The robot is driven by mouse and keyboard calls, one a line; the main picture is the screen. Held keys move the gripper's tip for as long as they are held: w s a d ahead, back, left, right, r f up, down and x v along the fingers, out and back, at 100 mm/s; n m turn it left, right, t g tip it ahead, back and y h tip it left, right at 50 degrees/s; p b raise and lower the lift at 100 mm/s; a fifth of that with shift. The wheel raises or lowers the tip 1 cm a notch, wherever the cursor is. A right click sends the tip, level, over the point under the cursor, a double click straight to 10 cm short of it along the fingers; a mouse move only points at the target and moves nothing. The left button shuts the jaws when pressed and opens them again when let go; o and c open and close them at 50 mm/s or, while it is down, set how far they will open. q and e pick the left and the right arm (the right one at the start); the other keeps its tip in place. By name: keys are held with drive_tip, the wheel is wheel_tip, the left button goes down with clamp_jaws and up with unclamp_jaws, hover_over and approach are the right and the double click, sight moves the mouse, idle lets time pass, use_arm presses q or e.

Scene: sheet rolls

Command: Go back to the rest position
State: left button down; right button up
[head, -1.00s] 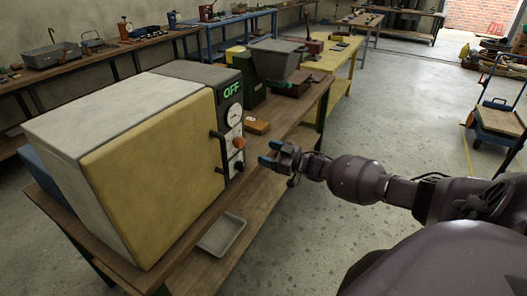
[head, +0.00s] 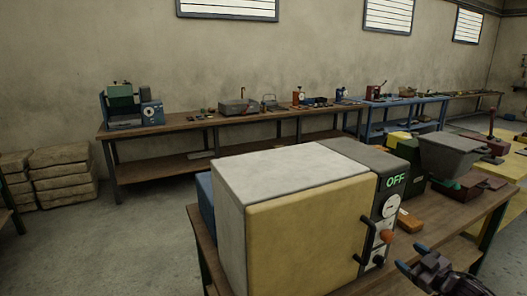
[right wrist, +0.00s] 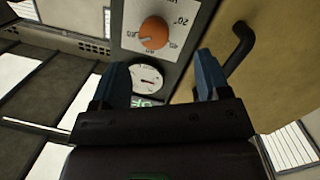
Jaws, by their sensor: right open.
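My right gripper (head: 412,268) is at the lower right of the head view, in front of the control panel of a yellow and white oven-like machine (head: 300,235). Its blue-tipped fingers are apart and hold nothing. In the right wrist view the gripper (right wrist: 165,85) points toward the panel, with the orange knob (right wrist: 154,32) and the dial gauge (right wrist: 147,77) showing between or beyond the fingers. The machine's black door handle (right wrist: 240,47) is just right of the right finger. The panel display (head: 396,180) reads OFF. My left gripper is not in view.
The machine stands on a wooden bench (head: 455,215) with an orange-brown block (head: 409,221) and a grey hopper (head: 448,155) near it. A long bench (head: 225,121) with tools runs along the back wall. Sacks (head: 62,170) are stacked at left. Open floor (head: 100,240) lies left of the machine.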

drive_tip(key=s+a+f+m+g+h, duration=0.1)
drive_tip(key=s+a+f, duration=0.3)
drive_tip(key=s+a, duration=0.3)
drive_tip(key=s+a+f+m+g+h, duration=0.1)
drive_tip(key=s+a+f, duration=0.3)
drive_tip(key=s+a, duration=0.3)
drive_tip(key=s+a+f+m+g+h, duration=0.1)
drive_tip(key=s+a+f+m, duration=0.1)
drive_tip(key=s, duration=0.6)
drive_tip(key=s+a+f+m+g+h, duration=0.1)
drive_tip(key=s+a+f+m, duration=0.1)
drive_tip(key=s+f, duration=0.3)
drive_tip(key=s+m, duration=0.1)
drive_tip(key=s, duration=0.2)
drive_tip(key=shift+s+g+h, duration=0.3)
drive_tip(key=shift+s+h, duration=0.05)
drive_tip(key=shift+h, duration=0.05)
